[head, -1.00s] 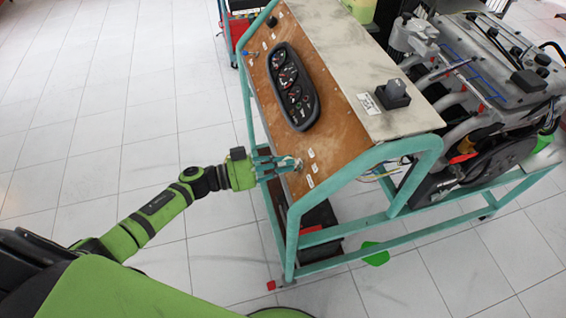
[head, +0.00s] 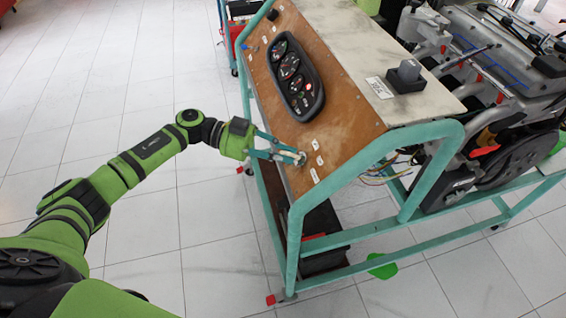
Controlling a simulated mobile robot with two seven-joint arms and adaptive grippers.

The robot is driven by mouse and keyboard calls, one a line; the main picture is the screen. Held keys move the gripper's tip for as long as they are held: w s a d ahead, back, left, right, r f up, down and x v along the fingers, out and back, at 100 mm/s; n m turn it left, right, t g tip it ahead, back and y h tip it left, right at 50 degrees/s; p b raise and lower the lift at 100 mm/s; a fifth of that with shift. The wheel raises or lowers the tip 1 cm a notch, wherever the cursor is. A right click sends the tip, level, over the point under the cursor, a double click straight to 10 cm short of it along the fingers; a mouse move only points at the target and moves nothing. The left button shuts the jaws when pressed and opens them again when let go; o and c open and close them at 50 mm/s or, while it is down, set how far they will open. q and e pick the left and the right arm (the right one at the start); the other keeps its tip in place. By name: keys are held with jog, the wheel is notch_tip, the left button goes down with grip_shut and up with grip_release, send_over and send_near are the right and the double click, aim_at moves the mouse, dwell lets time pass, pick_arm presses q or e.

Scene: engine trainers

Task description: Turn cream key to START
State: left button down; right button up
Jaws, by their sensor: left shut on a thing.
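The cream key (head: 301,158) sits in the lower part of the brown sloped panel (head: 338,130) of the engine trainer, beside several small white labels (head: 315,160). My left gripper (head: 298,157) reaches it from the left and is shut on the key. The fingers hide much of the key, so its exact angle cannot be told. The lettering on the labels is too small to read. My right gripper is out of view.
A black gauge cluster (head: 295,76) is on the panel above the key. A teal frame (head: 350,175) surrounds the trainer, with an engine (head: 490,110) at the right. A grey block switch (head: 408,74) stands on the top. The tiled floor (head: 110,90) at left is clear.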

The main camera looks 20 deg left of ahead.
pick_arm(q)
jog(key=m+g+y+b, duration=0.1)
jog(key=m+g+b, duration=0.1)
jog(key=m, duration=0.1)
jog(key=shift+w+m, duration=0.15)
jog(key=shift+m, duration=0.15)
jog(key=shift+m+g+y+b, duration=0.6)
jog(key=shift+m+b, duration=0.05)
jog(key=shift+m, duration=0.15)
jog(key=c, duration=1.2)
grip_release()
jog(key=shift+r, duration=0.1)
jog(key=shift+a, duration=0.1)
